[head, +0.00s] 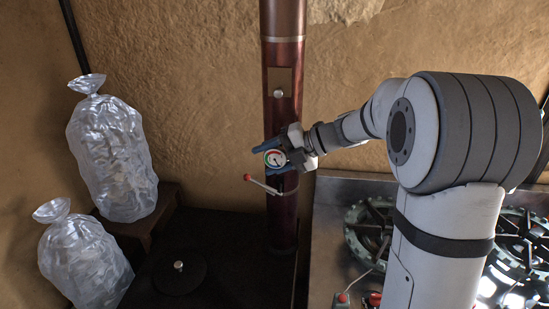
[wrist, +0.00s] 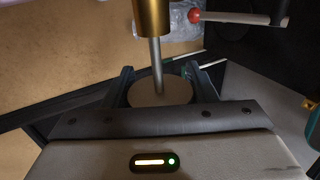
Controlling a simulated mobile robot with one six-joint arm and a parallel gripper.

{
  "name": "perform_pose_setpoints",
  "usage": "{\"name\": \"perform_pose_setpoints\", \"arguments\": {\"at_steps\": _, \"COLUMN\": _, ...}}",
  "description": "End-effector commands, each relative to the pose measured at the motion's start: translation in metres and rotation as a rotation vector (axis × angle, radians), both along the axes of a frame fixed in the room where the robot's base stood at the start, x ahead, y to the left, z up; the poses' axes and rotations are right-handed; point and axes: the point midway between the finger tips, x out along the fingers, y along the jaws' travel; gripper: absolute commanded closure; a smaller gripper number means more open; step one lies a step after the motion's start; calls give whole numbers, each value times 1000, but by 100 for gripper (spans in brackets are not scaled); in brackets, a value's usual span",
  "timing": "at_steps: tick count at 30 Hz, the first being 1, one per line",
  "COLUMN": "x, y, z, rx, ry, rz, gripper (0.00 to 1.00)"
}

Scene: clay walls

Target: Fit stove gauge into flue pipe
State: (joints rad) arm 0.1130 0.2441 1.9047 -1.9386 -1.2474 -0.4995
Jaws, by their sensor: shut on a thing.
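The stove gauge (head: 274,158) has a round white dial with coloured marks and faces the head camera. My gripper (head: 271,157) is shut on it, its blue fingers on either side of the dial. In the wrist view the gauge's round back (wrist: 160,94) sits between the fingers, and a thin metal stem runs from it to a brass-coloured cylinder (wrist: 152,16). The dark red flue pipe (head: 284,108) stands upright behind the gauge.
A lever with a red knob (head: 248,178) juts from the pipe just below the gauge. A small round knob (head: 278,93) is on the pipe above. Two clear bags (head: 112,155) (head: 85,262) stand at left. A burner hob (head: 368,228) is at right.

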Motion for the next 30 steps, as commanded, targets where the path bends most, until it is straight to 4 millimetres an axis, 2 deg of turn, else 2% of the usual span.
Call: {"name": "perform_pose_setpoints", "arguments": {"at_steps": 30, "x": 25, "y": -5, "z": 0, "rx": 0, "ry": 0, "rz": 0, "gripper": 72}}
